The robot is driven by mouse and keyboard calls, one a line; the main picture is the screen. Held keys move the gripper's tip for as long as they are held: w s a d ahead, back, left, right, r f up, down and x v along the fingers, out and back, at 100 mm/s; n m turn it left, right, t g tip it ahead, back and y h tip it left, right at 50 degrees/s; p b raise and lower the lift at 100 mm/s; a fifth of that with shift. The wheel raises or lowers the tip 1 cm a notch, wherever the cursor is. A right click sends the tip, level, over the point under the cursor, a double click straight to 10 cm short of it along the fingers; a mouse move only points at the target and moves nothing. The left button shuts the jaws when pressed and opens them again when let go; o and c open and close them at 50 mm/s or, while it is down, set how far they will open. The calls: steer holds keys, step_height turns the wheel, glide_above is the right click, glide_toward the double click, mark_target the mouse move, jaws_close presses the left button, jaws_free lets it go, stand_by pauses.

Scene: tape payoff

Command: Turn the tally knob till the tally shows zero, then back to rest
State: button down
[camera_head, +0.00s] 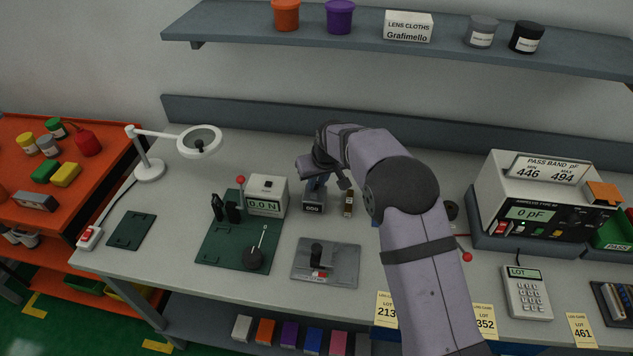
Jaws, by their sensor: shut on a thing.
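The tally (313,209) is a small dark box with a digit window on its front, standing mid-bench behind the grey plate. Its digits look like zeros, but they are too small to read surely. My gripper (316,182) comes down from the right just above and behind the tally. Its fingers are shut at the top of the tally, where the tally knob seems to be. The knob itself is hidden by the fingers and wrist.
A small dark bottle (348,203) stands close right of the tally. A force gauge reading 0.0 N (266,196) stands to its left. A grey plate fixture (326,272) lies in front. A capacitance meter (529,208) is at right, and a shelf (420,48) hangs above.

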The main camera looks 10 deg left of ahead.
steer(key=shift+d+f+n+y+b, duration=0.15)
steer(key=shift+n+y+b, duration=0.15)
steer(key=shift+n+b, duration=0.55)
steer(key=shift+n+g, duration=0.4)
steer(key=shift+n, duration=0.35)
